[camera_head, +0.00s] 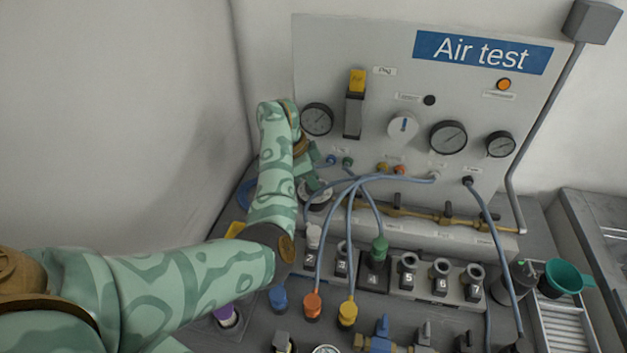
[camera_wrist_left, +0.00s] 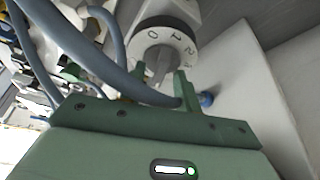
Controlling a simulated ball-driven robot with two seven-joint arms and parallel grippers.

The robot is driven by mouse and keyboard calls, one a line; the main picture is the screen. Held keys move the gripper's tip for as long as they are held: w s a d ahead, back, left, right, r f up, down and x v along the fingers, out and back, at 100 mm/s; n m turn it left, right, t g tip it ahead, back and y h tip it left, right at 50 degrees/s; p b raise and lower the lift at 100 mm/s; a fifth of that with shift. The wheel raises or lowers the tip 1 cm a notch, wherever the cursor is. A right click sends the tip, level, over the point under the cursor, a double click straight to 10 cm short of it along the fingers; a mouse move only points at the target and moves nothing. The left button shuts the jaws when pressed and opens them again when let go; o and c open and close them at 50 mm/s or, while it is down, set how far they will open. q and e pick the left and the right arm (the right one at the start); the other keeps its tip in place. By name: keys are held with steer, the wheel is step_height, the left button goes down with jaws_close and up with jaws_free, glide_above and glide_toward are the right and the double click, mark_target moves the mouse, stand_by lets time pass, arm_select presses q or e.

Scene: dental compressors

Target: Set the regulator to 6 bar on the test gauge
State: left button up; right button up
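The Air test panel (camera_head: 380,60) carries a large gauge (camera_head: 448,137), two smaller gauges at left (camera_head: 317,119) and right (camera_head: 500,144), and a white knob (camera_head: 403,125). Labels and needle readings are too small to read. My left gripper (camera_head: 321,172) is at the panel's lower left, beside a round dial (camera_head: 318,198) it partly hides. In the left wrist view its two green fingers (camera_wrist_left: 161,88) stand apart, one each side of the grey handle of a white numbered dial (camera_wrist_left: 158,36). Whether they touch the handle, I cannot tell. My right gripper is out of view.
Blue hoses (camera_head: 400,180) cross in front of the panel, and one passes close to my left gripper (camera_wrist_left: 115,75). A brass pipe (camera_head: 430,213) runs along the panel's bottom. Below is a row of numbered ports (camera_head: 408,270). A green funnel (camera_head: 566,277) stands at right.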

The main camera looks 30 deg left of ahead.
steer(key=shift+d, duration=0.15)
arm_select(q)
jaws_close()
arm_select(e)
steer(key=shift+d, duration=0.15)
